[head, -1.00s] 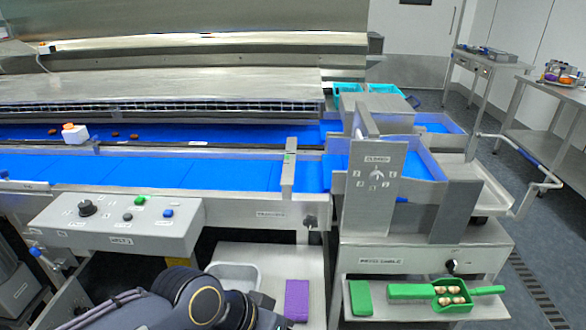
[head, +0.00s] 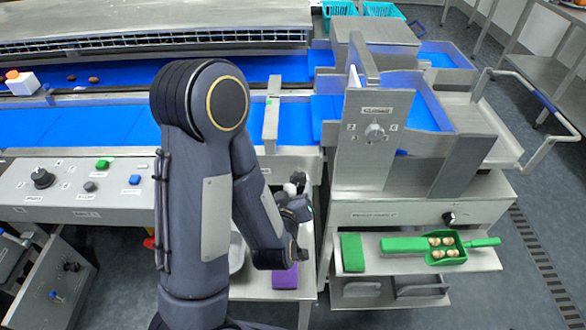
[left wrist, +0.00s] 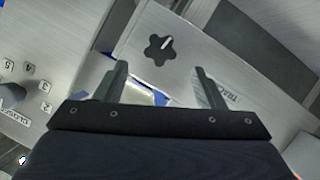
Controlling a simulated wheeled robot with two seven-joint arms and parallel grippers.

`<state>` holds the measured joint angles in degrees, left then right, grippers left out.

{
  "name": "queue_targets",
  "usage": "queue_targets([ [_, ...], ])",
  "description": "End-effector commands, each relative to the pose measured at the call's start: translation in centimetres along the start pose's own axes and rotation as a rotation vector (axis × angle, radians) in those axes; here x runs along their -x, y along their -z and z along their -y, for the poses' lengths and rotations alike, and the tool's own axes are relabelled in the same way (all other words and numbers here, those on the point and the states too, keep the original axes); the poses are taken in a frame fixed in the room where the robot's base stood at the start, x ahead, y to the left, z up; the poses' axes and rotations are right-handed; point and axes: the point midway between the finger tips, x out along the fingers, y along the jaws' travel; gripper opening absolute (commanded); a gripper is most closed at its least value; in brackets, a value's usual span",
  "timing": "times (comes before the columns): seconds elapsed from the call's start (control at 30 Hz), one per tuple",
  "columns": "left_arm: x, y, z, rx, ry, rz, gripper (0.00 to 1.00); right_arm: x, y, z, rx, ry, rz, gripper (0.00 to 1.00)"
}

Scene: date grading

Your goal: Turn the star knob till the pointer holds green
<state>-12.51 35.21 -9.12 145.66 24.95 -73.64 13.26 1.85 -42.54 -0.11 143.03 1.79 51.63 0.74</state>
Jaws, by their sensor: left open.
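The star knob (left wrist: 160,48) shows in the left wrist view as a dark, five-lobed knob with a white line on it. It sits on a bare metal panel. My left gripper (left wrist: 161,82) is open, its two fingers apart with nothing held between them. In this view the knob lies beyond the fingertips, clear of both. In the head view my left gripper (head: 297,192) is at the conveyor's front end, and I cannot clearly tell the knob from it there. A small green mark (head: 268,102) shows on the upright guide over the belt; I cannot read a pointer there.
A selector dial (head: 375,132) with numbers stands on the metal tower to the right. The control box (head: 75,190) with a black knob and buttons is at left. A green scoop (head: 445,247) with several dates and a purple block (head: 285,275) lie on low shelves.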

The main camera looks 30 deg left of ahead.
Motion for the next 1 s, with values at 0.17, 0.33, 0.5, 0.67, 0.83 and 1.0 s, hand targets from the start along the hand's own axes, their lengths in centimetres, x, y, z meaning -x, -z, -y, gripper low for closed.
queue_targets([
  [0.17,-1.4,0.2,0.1,-0.006,0.003,-0.017,0.63,0.3,0.1,0.1,0.0,0.0,0.0,0.0],
  [0.33,-4.2,0.3,0.0,-0.005,0.002,-0.017,0.63,0.8,0.4,0.3,0.0,0.0,0.0,0.0],
  [0.5,-6.5,0.2,0.0,-0.005,0.001,-0.015,0.63,1.1,0.6,0.5,0.0,0.0,0.0,0.0],
  [0.67,-7.6,0.2,0.1,-0.005,0.001,-0.015,0.63,1.2,0.6,0.6,0.0,0.0,0.0,0.0],
  [0.83,-7.8,0.1,0.1,-0.005,0.0,-0.014,0.63,1.2,0.6,0.6,0.0,0.0,0.0,0.0],
  [1.0,-7.8,0.2,0.1,-0.005,0.0,-0.014,0.54,1.2,0.6,0.6,0.0,0.0,0.0,0.0],
])
